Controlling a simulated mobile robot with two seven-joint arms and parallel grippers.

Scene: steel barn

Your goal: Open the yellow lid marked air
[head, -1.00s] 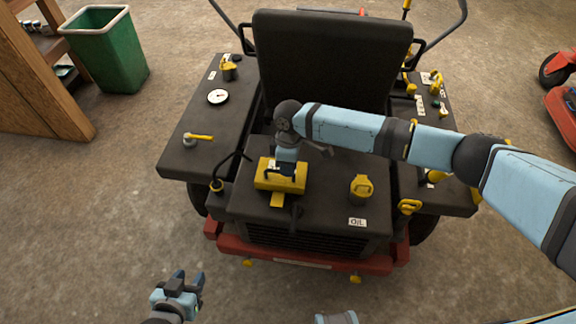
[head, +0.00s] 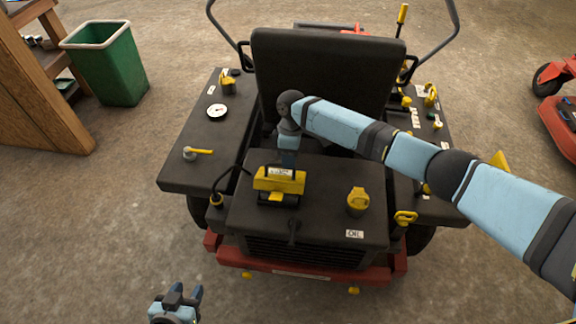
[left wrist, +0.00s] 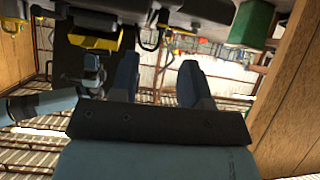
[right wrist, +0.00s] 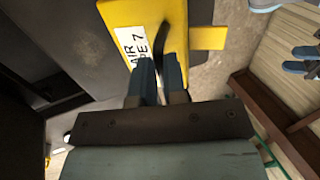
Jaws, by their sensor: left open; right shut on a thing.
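The yellow lid (head: 266,184) is on the black hood in front of the seat, left of centre. In the right wrist view the lid (right wrist: 120,14) carries a white label reading AIR and a second, partly hidden line. My right gripper (head: 288,166) comes from above and is shut on the lid's dark handle; its fingers (right wrist: 158,82) close around it. The lid looks tilted up, with its label toward the head camera and dark housing below its front. My left gripper (head: 178,298) is open and empty, low in front of the machine; its fingers (left wrist: 158,78) are apart.
A yellow cap (head: 358,200) stands right of the lid, by the OIL label (head: 354,234). A gauge (head: 217,111) and a yellow-handled valve (head: 197,152) sit on the left fender. A green bin (head: 108,70) stands at the back left. The floor in front is clear.

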